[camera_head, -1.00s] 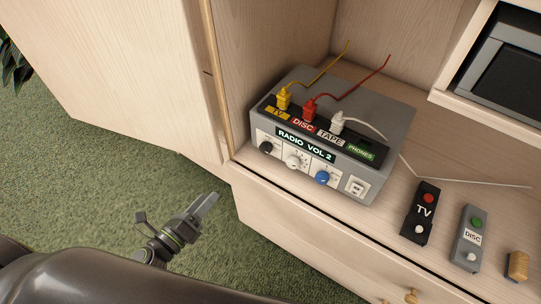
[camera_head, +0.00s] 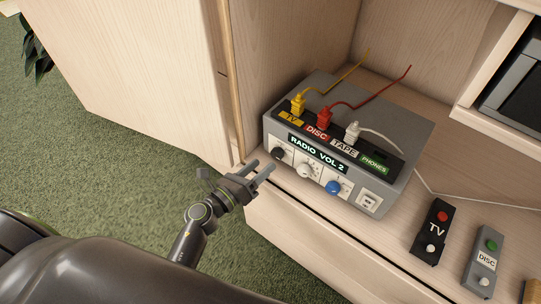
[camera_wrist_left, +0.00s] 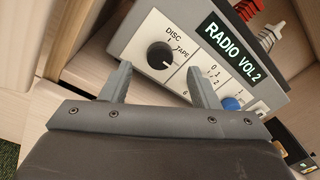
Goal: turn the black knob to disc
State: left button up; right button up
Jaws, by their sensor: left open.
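The black knob (camera_head: 279,153) is at the left end of the front panel of a grey box (camera_head: 425,135) labelled "RADIO VOL 2". In the left wrist view the black knob (camera_wrist_left: 160,55) is fully visible, with a small pale mark on its lower right part. The labels "DISC" (camera_wrist_left: 173,33) and "TAPE" (camera_wrist_left: 182,50) are printed above and beside it. My left gripper (camera_head: 264,167) is open and empty just in front of the panel. In the wrist view its fingertips (camera_wrist_left: 158,74) appear on either side of the knob, seemingly short of it. My right gripper is not in view.
A white dial (camera_head: 304,170), a blue knob (camera_head: 333,187) and a pale switch (camera_head: 369,203) are right of the black knob. Yellow (camera_head: 298,103), red (camera_head: 324,118) and white (camera_head: 352,132) plugs stand on top.

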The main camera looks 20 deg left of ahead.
aim_at(274, 155)
pick_arm(q)
jog(key=x, duration=0.4)
jog(key=shift+w+d, duration=0.2)
jog(key=shift+w, duration=0.2)
jog(key=c, duration=1)
jog(key=shift+o, duration=0.2)
